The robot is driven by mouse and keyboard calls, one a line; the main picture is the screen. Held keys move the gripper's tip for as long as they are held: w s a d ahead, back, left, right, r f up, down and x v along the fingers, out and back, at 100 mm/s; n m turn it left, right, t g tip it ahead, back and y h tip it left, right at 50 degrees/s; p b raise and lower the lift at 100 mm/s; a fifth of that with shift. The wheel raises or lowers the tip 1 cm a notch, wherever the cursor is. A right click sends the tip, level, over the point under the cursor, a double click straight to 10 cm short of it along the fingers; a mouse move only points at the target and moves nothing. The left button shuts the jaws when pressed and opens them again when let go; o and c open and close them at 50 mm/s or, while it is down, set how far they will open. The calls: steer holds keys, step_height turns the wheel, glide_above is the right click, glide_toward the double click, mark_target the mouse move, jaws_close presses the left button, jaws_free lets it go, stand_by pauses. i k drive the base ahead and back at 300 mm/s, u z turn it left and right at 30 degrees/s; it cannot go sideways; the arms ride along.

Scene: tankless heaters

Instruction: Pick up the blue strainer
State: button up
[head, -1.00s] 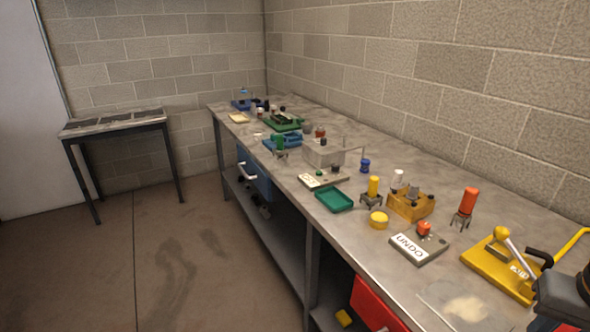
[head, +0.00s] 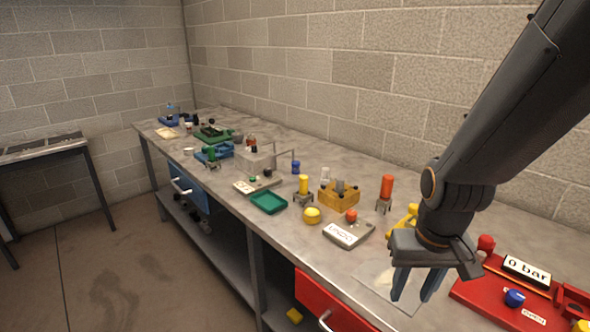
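Two small blue pieces could be the blue strainer, and I cannot tell which it is. One is a short blue cylinder (head: 295,167) standing on the bench beside a clear box, left of the middle. The other is a blue rounded piece (head: 514,298) on the red unit at the lower right. My gripper (head: 416,288) points down over the front right of the bench, left of the red unit. Its two blue fingers are apart, with nothing seen between them. It is apart from both blue pieces.
The red unit (head: 476,294) carries a "0 bar" sign. A yellow unit (head: 400,222) is partly hidden behind my gripper. An orange cylinder (head: 387,187), an ochre block (head: 338,197) and a green tray (head: 269,203) stand along the bench (head: 225,196). A block wall (head: 350,75) is behind.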

mark_target(295, 164)
steer(key=u, duration=1.95)
steer(key=i, duration=3.15)
steer(key=z, duration=3.35)
steer(key=i, duration=0.5)
steer(key=z, duration=0.05)
